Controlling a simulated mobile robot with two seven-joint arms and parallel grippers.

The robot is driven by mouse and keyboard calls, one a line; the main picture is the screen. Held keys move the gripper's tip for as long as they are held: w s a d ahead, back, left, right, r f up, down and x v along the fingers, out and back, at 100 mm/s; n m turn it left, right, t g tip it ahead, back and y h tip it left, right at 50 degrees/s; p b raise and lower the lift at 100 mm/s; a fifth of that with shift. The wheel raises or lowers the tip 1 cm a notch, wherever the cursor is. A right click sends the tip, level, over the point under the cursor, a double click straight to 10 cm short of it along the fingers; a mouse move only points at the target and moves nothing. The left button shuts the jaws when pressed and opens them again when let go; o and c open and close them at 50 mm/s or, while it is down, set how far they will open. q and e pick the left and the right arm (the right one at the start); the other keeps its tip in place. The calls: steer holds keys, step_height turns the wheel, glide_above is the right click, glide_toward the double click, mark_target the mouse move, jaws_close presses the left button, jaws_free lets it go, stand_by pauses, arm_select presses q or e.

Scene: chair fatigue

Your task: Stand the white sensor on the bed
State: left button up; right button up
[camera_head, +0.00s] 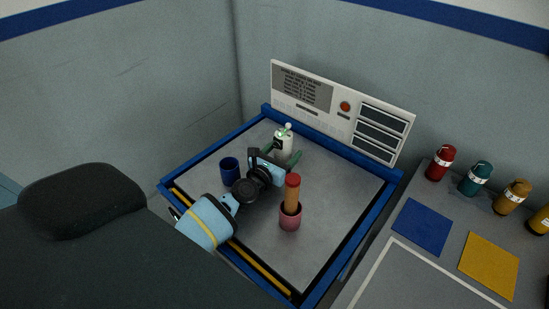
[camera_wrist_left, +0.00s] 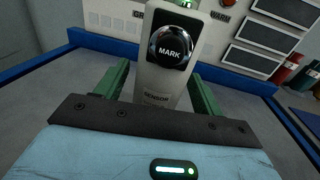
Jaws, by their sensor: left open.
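The white sensor (camera_head: 280,148) is upright over the back part of the grey bed (camera_head: 325,180), which has a blue frame. My left gripper (camera_head: 284,156) is open around it. In the left wrist view the sensor (camera_wrist_left: 155,88) stands between the two green fingers, with a gap on at least the right side. Its black round MARK button faces the camera. Its foot is hidden, so I cannot tell whether it touches the bed. My right gripper is not in view.
A blue cup (camera_head: 230,172) stands left of my left wrist. A pink cup (camera_head: 290,217) holding an orange stick (camera_head: 292,193) stands to its right. A white panel (camera_head: 343,110) rises behind the bed. Several bottles stand on the right-hand table. The bed's right part is clear.

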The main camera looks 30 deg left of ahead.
arm_select(q)
steer(key=s, duration=1.1)
steer(key=shift+s, duration=0.1)
steer(key=shift+s+r, duration=0.1)
steer(key=shift+s, duration=0.3)
steer(key=shift+a, duration=0.1)
